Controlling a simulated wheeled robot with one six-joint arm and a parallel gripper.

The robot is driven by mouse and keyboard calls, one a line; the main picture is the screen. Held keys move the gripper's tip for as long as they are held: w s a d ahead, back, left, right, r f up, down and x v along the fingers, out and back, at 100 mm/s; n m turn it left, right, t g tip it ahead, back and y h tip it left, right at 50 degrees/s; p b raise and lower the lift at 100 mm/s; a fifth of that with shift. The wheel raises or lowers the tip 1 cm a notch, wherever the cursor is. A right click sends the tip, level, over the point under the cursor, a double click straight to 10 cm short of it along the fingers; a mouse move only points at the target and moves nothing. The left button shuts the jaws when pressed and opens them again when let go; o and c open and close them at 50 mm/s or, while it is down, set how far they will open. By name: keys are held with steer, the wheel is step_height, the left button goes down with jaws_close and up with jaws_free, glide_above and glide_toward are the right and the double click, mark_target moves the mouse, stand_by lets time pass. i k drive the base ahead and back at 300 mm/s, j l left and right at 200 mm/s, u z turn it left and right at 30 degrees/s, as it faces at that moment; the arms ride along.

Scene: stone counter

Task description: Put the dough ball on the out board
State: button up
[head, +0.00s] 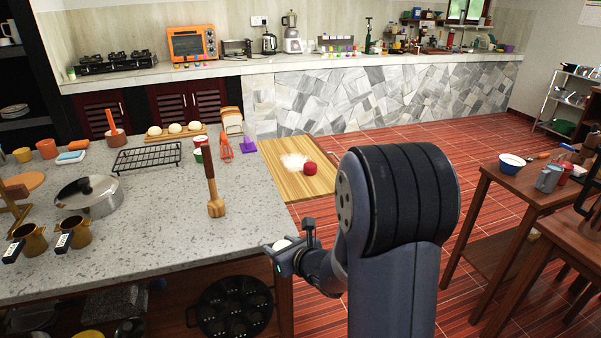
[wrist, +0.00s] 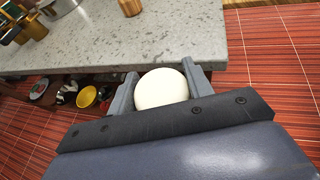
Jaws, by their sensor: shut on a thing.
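My gripper (head: 292,252) is shut on a white dough ball (wrist: 162,89), which sits between the two fingers in the wrist view. In the head view only a little of the ball (head: 282,244) shows. The gripper is out past the counter's right edge, over the floor side. A narrow wooden board (head: 160,138) at the back of the counter bears three pale dough balls. A larger wooden board (head: 318,186) at the back right bears a patch of flour and a small red item. I cannot tell from any label which is the out board.
On the stone counter (head: 150,232) a wooden pestle (head: 216,207) stands near the right edge. Brown tables (head: 507,190) are at the right.

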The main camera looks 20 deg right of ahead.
mark_target(294, 149)
steer(key=k+u, duration=0.15)
steer(key=u, duration=0.2)
steer(key=k+u, duration=0.15)
steer(key=u, duration=0.2)
steer(key=k+j+u, duration=0.15)
steer(key=u, duration=0.2)
steer(key=i+l+u, duration=0.2)
steer(key=l, duration=0.35)
steer(key=l+u, duration=0.2)
steer(key=l, duration=0.35)
steer(key=i+l+u, duration=0.2)
steer(key=l, duration=1.2)
steer(key=i+l, duration=0.15)
steer(key=l, duration=1.5)
steer(key=i, duration=0.05)
